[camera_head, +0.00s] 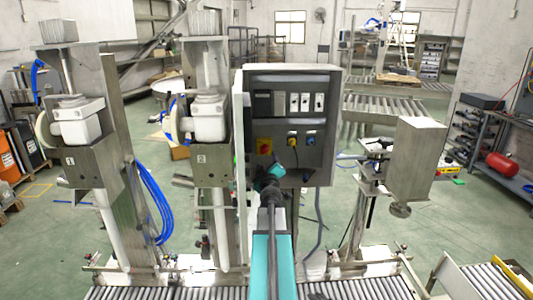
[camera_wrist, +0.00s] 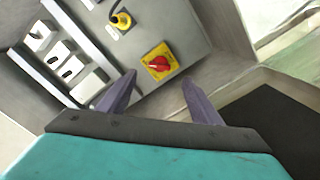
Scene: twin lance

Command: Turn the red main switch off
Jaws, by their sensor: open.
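The red main switch (camera_wrist: 158,66) is a red knob on a square yellow plate, low on the grey panel of the control cabinet. In the wrist view it lies between and just beyond the fingertips of my gripper (camera_wrist: 158,79). The fingers are spread, with nothing between them, and I see no contact with the knob. The knob looks slightly tilted in this rotated view. In the head view the yellow plate (camera_head: 264,146) is at the cabinet's lower left, and my gripper (camera_head: 268,178) is just below it, partly hidden by my arm.
A yellow plug with a cable (camera_wrist: 122,20) sits on the panel near the switch. White switch modules (camera_head: 306,102) are above. The cabinet's open door (camera_head: 240,160) stands close on the left. Filling machines (camera_head: 205,120) stand left, a roller conveyor (camera_head: 350,288) below.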

